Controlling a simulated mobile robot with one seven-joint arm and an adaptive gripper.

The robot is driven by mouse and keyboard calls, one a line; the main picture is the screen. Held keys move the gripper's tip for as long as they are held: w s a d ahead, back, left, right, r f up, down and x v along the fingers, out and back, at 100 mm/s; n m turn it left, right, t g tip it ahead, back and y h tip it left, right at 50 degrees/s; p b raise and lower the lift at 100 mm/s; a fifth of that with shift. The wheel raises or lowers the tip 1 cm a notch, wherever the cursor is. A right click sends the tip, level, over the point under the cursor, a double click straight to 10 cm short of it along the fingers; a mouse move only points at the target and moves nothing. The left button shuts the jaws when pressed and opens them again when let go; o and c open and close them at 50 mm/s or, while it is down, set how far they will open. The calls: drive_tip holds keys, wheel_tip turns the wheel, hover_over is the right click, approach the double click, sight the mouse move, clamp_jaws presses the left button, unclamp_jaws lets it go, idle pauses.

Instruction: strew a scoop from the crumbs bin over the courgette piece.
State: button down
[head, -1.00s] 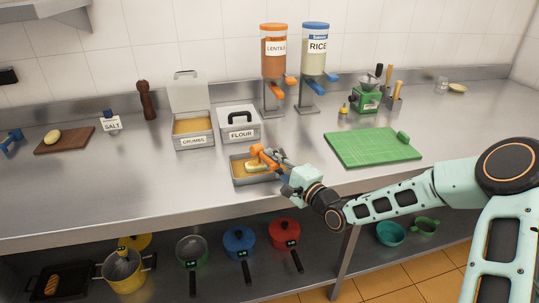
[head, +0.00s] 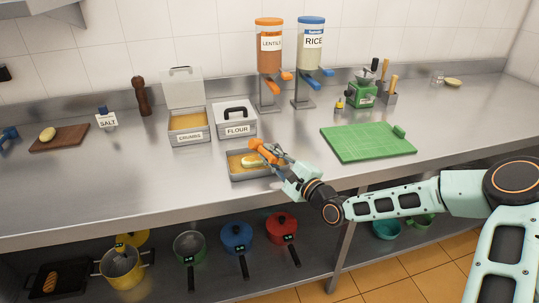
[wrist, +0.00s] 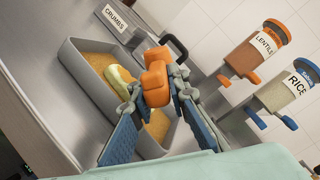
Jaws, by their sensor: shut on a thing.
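The courgette piece (head: 249,162), pale yellow-green, lies in a grey tray (head: 237,178) with a tan layer of crumbs in it. The piece also shows in the wrist view (wrist: 119,81), partly hidden by the scoop and a finger. My gripper (head: 284,164) is shut on an orange scoop (head: 262,150), held over the tray close beside and above the piece. In the wrist view the orange scoop (wrist: 156,76) sits between the fingertips; what its bowl holds cannot be seen. The crumbs bin (head: 191,139) stands behind the tray, its lid up, tan crumbs inside.
The closed flour bin (head: 237,130) stands right behind the tray. Lentils (head: 270,50) and rice (head: 311,50) dispensers stand at the back. A green board (head: 367,143) lies to the right. The counter left of the tray is clear up to a wooden board (head: 60,142).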

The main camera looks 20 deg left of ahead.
drive_tip(key=shift+s+a+f+n+b, duration=0.15)
drive_tip(key=shift+n+b, duration=0.45)
drive_tip(key=shift+n, duration=0.4)
drive_tip(key=n, duration=0.1)
drive_tip(key=n+b, duration=0.1)
drive_tip(key=shift+s+r+n, duration=0.15)
drive_tip(key=shift+r+n, duration=0.05)
drive_tip(key=shift+n, duration=0.1)
drive_tip(key=n, duration=0.1)
drive_tip(key=n+b, duration=0.2)
drive_tip(key=shift+s+a+f, duration=0.2)
drive_tip(key=shift+a, duration=0.05)
drive_tip(key=n, duration=0.1)
drive_tip(key=n+b, duration=0.1)
drive_tip(key=shift+s+a+r+n+b, duration=0.1)
drive_tip(key=shift+s+r+n+b, duration=0.1)
drive_tip(key=shift+n+b, duration=0.15)
drive_tip(key=shift+n, duration=0.25)
drive_tip(key=n+b, duration=0.1)
drive_tip(key=n, duration=0.1)
drive_tip(key=r+n+b, duration=0.1)
drive_tip(key=n+b, duration=0.1)
drive_tip(key=shift+r+n+h, duration=0.15)
drive_tip(key=shift+n+h, duration=0.25)
drive_tip(key=shift+r+n+b, duration=0.35)
drive_tip(key=shift+r+n, duration=0.05)
drive_tip(key=shift+n, duration=0.3)
